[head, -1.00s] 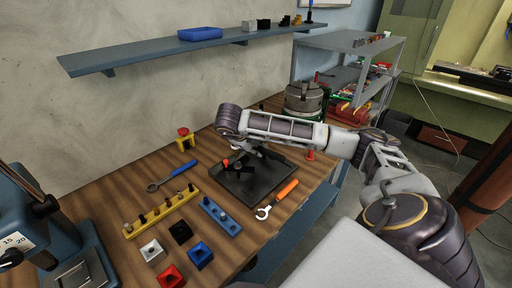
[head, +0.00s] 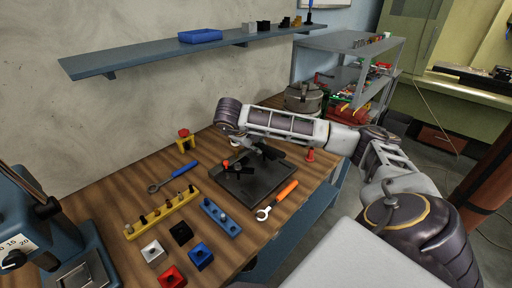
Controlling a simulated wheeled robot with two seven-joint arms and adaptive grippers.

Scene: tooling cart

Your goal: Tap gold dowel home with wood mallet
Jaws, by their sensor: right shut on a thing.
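My right gripper (head: 243,166) is over the dark plate (head: 262,190) on the wooden bench, below my bent wrist. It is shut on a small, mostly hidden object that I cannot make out. A small orange-red spot shows at the gripper's left side. I cannot pick out the wood mallet or a gold dowel for certain. Several short pegs stand in a yellow strip block (head: 184,199) left of the plate. A blue strip block (head: 229,227) with pegs lies nearer the plate. My left gripper is not in view.
A blue-handled wrench (head: 183,170), an orange-handled wrench (head: 284,193) and a yellow stand with a red top (head: 186,140) surround the plate. Black, white, red and blue blocks (head: 200,257) sit at the front. A blue machine (head: 85,255) stands at left, a red cone (head: 310,155) at right.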

